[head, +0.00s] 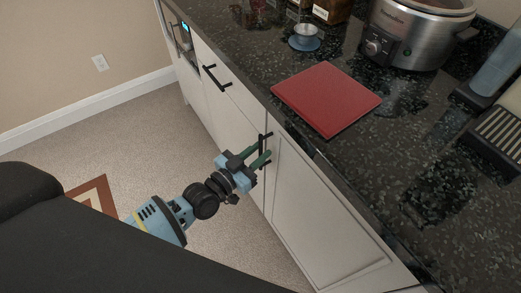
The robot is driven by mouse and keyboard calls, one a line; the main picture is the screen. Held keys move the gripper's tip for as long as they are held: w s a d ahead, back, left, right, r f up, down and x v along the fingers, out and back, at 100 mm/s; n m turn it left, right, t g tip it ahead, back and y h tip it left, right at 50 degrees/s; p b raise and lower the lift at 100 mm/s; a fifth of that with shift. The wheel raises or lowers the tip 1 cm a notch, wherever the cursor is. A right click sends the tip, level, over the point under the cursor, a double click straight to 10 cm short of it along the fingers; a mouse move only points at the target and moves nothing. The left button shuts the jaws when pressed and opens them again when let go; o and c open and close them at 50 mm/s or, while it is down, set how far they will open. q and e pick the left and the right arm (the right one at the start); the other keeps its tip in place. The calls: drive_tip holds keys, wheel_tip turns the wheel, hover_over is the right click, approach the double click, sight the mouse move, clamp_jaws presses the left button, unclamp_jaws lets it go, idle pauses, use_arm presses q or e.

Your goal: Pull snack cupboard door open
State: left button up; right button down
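A white cupboard door (318,222) with a recessed panel is below the dark counter, and it looks closed. Its black upright bar handle (265,136) is near the door's upper left edge. My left gripper (264,150) reaches in from the left at this handle. Its two green fingers are apart, and their tips overlap the handle in the picture. I cannot tell whether they touch it. My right gripper is out of view.
A white drawer with a black handle (216,77) is farther along the same front. A red board (326,98) and a slow cooker (408,35) stand on the counter (385,140). Carpeted floor (150,130) lies open left of the cabinets.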

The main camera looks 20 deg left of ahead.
use_arm(q)
drive_tip(key=shift+w+d, duration=0.25)
drive_tip(key=shift+w, duration=0.25)
clamp_jaws()
drive_tip(key=shift+s, duration=0.1)
